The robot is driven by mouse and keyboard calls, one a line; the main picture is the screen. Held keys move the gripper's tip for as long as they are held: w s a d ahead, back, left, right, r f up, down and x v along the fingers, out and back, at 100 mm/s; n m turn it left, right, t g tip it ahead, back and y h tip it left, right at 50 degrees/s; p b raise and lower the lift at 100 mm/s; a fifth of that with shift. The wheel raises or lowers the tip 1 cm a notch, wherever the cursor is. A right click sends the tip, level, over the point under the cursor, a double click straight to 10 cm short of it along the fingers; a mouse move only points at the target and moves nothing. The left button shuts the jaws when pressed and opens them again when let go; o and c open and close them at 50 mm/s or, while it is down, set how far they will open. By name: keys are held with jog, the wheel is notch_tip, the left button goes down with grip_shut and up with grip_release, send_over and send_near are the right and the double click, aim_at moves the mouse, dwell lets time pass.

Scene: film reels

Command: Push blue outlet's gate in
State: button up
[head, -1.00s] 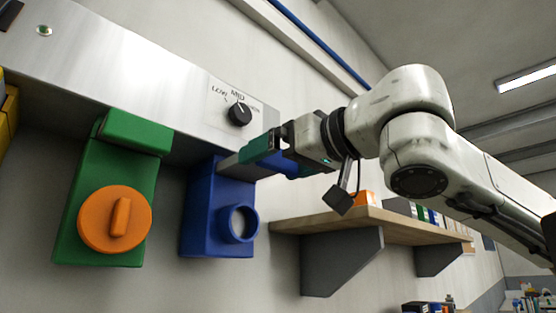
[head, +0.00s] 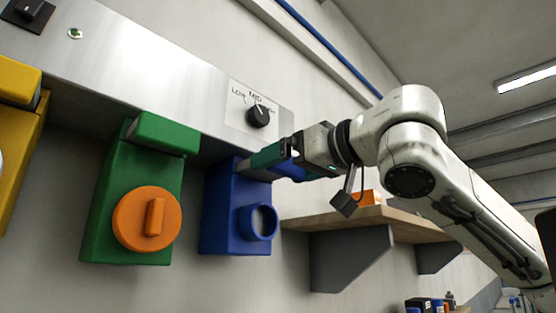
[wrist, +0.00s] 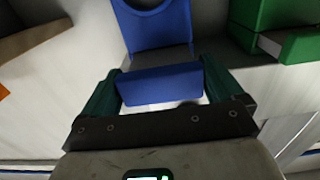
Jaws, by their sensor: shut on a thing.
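The blue outlet (head: 226,212) hangs under the metal panel, with a round blue spout on its front. It also shows at the top of the wrist view (wrist: 158,28). Its gate's blue handle (wrist: 160,84) lies between my gripper's teal fingers, which are shut on its two ends. A short length of grey gate plate (wrist: 160,56) shows between the outlet and the handle. In the head view my gripper (head: 268,156) is at the outlet's upper right and partly hides the handle (head: 290,171).
A green outlet (head: 108,220) with an orange round cap (head: 147,218) is left of the blue one. A yellow outlet (head: 20,130) is farther left. A knob (head: 258,116) is on the panel above. A wooden shelf (head: 340,222) juts out below my arm.

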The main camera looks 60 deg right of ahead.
jog(key=shift+w+d+r, duration=0.1)
jog(key=shift+w+r, duration=0.05)
jog(key=shift+w, duration=0.3)
jog(key=shift+x, duration=1.3)
jog(key=shift+d, duration=0.1)
jog(key=o, duration=1)
jog(key=shift+o, duration=0.7)
jog(key=shift+w, duration=0.15)
jog(key=shift+b, duration=0.3)
jog(key=b+v, duration=0.2)
jog(key=v, duration=0.9)
